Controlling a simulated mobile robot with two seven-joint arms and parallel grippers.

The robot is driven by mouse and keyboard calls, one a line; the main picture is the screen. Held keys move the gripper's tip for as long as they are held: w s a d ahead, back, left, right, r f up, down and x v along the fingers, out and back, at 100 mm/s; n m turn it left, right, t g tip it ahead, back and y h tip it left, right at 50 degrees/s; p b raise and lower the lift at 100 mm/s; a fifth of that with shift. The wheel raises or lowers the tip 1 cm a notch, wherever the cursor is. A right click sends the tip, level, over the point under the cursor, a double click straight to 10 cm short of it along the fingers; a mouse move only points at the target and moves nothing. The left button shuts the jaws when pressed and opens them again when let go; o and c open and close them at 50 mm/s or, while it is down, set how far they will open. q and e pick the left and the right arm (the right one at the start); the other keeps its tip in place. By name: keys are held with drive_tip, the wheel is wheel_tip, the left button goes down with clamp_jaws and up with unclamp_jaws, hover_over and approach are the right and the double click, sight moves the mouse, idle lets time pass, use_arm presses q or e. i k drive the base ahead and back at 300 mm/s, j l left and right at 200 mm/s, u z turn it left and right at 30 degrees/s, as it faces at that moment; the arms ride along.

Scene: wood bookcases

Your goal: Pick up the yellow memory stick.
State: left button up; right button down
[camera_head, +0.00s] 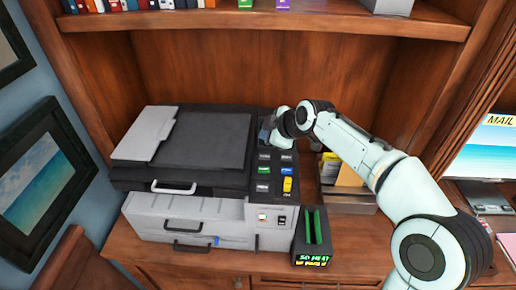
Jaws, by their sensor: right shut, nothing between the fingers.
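The yellow memory stick (288,184) appears to be the small yellow piece on the dark right-hand panel of the copier-like machine (190,215), near the panel's front right. My right gripper (266,130) is above the back part of that panel, behind and slightly left of the yellow piece and apart from it. The gripper is shut and empty; its fingertips are small and partly blend with the dark panel. My left gripper is not in view.
Blue (287,170), green (263,170) and grey pieces sit on the same panel. A dark box with green strips (312,240) stands in front right. A wooden tray with papers (345,200) is beside the machine, under my right arm. A bookshelf (330,22) runs above.

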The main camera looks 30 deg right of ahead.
sight(287, 187)
drive_tip(key=k+l, duration=0.15)
drive_tip(key=k, duration=0.35)
drive_tip(key=k+l, duration=0.1)
drive_tip(key=k, duration=0.4)
